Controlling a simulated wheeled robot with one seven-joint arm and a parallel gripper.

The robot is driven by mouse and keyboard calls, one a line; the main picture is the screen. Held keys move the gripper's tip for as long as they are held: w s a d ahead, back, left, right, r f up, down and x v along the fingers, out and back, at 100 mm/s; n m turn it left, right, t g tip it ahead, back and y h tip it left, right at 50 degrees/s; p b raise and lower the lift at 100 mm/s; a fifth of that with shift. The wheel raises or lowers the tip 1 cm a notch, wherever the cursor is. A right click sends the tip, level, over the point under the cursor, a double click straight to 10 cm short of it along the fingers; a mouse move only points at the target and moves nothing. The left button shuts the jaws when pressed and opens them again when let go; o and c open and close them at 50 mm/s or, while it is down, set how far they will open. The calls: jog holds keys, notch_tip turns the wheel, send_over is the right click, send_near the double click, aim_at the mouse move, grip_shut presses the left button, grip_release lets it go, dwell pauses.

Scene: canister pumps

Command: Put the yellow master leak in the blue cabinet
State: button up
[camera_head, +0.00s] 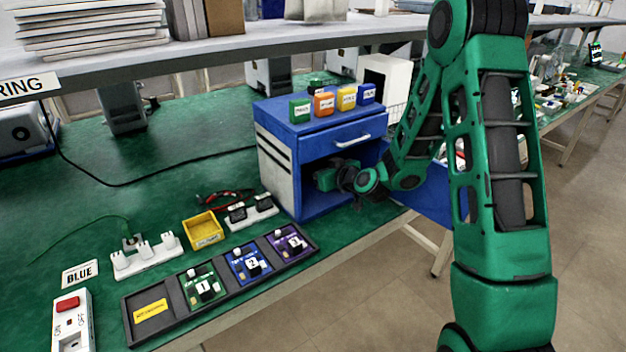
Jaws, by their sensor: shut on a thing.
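I cannot make out a yellow master leak for certain. A long black tray (217,290) in front holds a yellow label plate (151,310) in its left slot, then units marked 1 (203,287), 2 (250,263) and 3 (289,242) in green, blue and purple.
Small green, orange, yellow and blue labelled boxes (346,97) stand on the cabinet. An empty-looking yellow bin (203,230), power strips (147,256), a BLUE sign (80,273) and a red-switch box (72,320) are on the bench. A loaded shelf (200,52) hangs above.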

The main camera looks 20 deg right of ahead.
jog(key=shift+w+a+f, duration=0.1)
jog(key=shift+w+f, duration=0.35)
jog(key=shift+w, duration=0.35)
jog(key=shift+f, duration=2.05)
jog(key=o, duration=1.1)
